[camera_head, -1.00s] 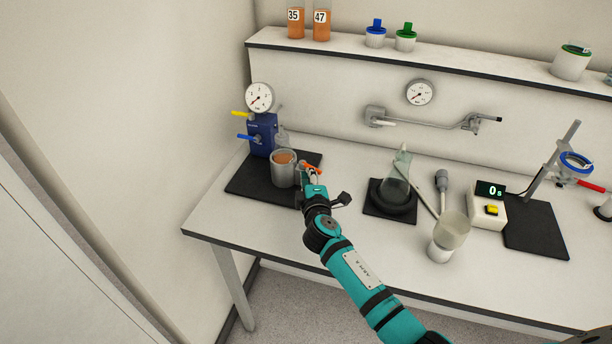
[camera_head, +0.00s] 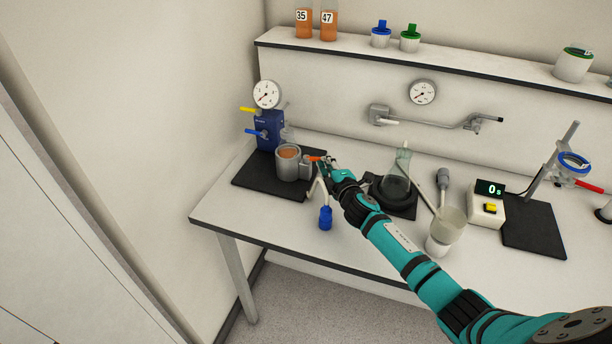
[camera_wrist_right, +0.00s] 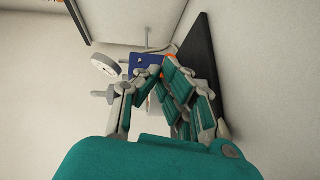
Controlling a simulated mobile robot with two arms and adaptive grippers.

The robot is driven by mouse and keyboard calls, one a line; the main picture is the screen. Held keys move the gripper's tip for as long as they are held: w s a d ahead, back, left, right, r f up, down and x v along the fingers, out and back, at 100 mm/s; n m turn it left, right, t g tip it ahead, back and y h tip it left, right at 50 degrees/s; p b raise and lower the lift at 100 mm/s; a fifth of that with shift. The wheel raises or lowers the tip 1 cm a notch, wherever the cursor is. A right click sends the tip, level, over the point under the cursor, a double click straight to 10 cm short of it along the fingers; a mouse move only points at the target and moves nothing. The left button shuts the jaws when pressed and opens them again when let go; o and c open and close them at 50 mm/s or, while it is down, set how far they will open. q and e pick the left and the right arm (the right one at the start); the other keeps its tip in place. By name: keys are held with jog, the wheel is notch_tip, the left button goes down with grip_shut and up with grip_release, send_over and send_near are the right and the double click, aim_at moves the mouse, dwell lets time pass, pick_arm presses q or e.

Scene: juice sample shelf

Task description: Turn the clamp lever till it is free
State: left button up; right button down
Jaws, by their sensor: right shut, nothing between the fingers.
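A grey cylindrical holder (camera_head: 294,171) with orange contents stands on the black mat in front of the blue pressure block (camera_head: 270,134). An orange lever (camera_head: 314,159) sticks out from its right side; I take it for the clamp lever. My right gripper (camera_head: 328,161) is at the lever's outer end, reaching in from the right, and its fingers are shut with nothing held between them. The fingers (camera_wrist_right: 164,80) partly hide the lever, and I cannot tell whether they touch it. The blue block (camera_wrist_right: 148,61) shows beyond them in the wrist view. My left gripper is not in view.
A flask (camera_head: 397,179) on a black ring stands right of my arm, then a beaker (camera_head: 446,228) and a timer (camera_head: 487,204). The black mat (camera_head: 247,177) is bare at its left front.

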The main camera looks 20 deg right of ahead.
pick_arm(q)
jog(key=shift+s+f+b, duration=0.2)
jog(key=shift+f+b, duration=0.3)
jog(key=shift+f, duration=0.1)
pick_arm(e)
jog(key=shift+w+d+f, duration=0.1)
jog(key=shift+w+d, duration=0.85)
jog(key=shift+w, duration=0.15)
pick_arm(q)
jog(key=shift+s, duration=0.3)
pick_arm(e)
jog(key=shift+w, duration=0.1)
